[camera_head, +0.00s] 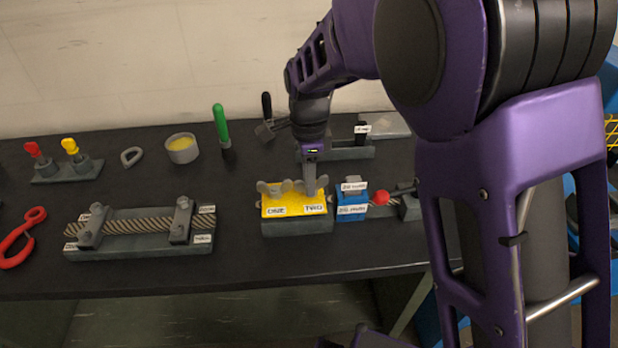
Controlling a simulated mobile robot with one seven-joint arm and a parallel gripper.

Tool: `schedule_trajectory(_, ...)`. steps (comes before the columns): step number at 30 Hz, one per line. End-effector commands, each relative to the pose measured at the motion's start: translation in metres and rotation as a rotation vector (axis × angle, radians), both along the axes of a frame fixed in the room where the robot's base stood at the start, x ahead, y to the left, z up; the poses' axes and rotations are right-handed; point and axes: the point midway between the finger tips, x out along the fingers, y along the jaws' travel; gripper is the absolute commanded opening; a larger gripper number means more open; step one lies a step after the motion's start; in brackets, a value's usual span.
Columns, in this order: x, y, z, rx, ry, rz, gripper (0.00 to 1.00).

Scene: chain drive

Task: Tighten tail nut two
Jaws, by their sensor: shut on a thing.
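A yellow-topped grey block (296,223) stands on the dark bench with two labels, "ONE" on the left and "TWO" on the right. Two grey wing nuts sit on its top: nut one (271,190) above the "ONE" label, and tail nut two (301,187) near the "TWO" label. My gripper (312,182) points down from above at the right side of the block. It is shut on tail nut two, whose wing is partly hidden by the fingers. Nut one is free of the gripper.
A blue labelled block (352,204) with a red ball (381,198) is close on the right. A clamped rope fixture (140,233) lies left. Behind are a green-handled tool (221,124), a yellow-filled cup (182,149) and a black-handled tool (266,108). Bench between the rope fixture and yellow block is clear.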

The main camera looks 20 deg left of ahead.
Motion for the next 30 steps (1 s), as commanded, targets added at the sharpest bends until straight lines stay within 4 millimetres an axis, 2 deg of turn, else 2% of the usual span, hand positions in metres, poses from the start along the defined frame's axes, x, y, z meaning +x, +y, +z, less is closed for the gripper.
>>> schedule_trajectory(10, 0.0015, 0.0021, 0.0022, 0.006, -0.006, -0.053, 0.00)
schedule_trajectory(30, 0.0012, 0.0020, 0.0017, 0.005, -0.005, -0.054, 0.00)
